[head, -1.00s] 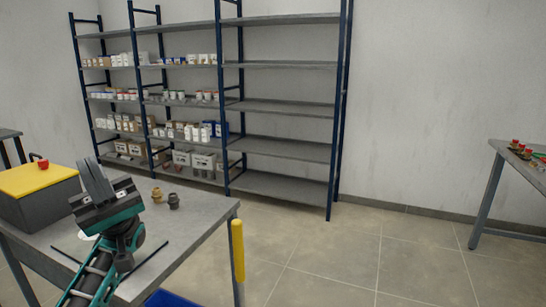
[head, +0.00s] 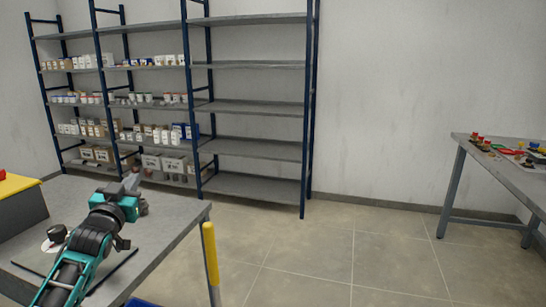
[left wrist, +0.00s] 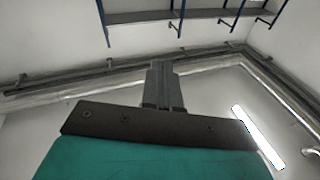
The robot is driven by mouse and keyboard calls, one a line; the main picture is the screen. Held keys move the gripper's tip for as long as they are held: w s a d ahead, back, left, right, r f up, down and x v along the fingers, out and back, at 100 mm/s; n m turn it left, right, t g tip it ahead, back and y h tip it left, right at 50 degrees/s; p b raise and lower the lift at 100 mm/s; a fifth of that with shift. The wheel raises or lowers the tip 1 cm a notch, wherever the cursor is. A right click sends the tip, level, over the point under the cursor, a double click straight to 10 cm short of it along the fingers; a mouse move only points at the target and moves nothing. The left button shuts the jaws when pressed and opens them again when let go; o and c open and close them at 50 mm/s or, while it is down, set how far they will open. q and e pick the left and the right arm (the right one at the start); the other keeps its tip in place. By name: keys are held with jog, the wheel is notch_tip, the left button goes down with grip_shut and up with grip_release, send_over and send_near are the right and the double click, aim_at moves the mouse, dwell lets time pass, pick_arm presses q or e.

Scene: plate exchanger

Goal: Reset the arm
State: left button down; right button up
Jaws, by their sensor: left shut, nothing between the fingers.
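My left arm reaches in from the lower left of the head view, above a grey table (head: 177,235). My left gripper (head: 132,182) is at the arm's far end, over the table's far part. In the left wrist view its two fingers (left wrist: 163,85) are pressed together with nothing between them. That view looks up toward the ceiling edge and a wall lamp. My right gripper is in neither view.
A dark box with a yellow lid (head: 17,186) stands at the table's left. A yellow post (head: 210,253) rises by its right corner. Shelves with small boxes (head: 250,150) line the back wall. Another table (head: 500,175) with coloured parts stands at right. The floor between is clear.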

pick_arm(q)
jog(key=s+d+f+m+g, duration=0.1)
jog(key=s+d+f+g, duration=0.1)
jog(key=s+f, duration=0.35)
jog(key=s+d+f+m+g+h, duration=0.1)
jog(key=s+d+f, duration=0.2)
jog(key=f, duration=0.6)
jog(key=s+d+f+g, duration=0.2)
jog(key=s+f, duration=0.2)
jog(key=f, duration=0.3)
jog(key=s+d+f+g, duration=0.1)
jog(key=s+d+f, duration=0.2)
jog(key=s, duration=0.5)
jog(key=s+d+f+g+h, duration=0.1)
jog(key=s+d+f, duration=0.2)
jog(key=s, duration=0.5)
jog(key=s+d+f+g, duration=0.2)
jog(key=s+f, duration=0.3)
jog(key=s, duration=0.4)
jog(key=shift+d+f+n+h, duration=0.25)
jog(key=shift+d+n+h, duration=0.05)
jog(key=shift+d, duration=0.2)
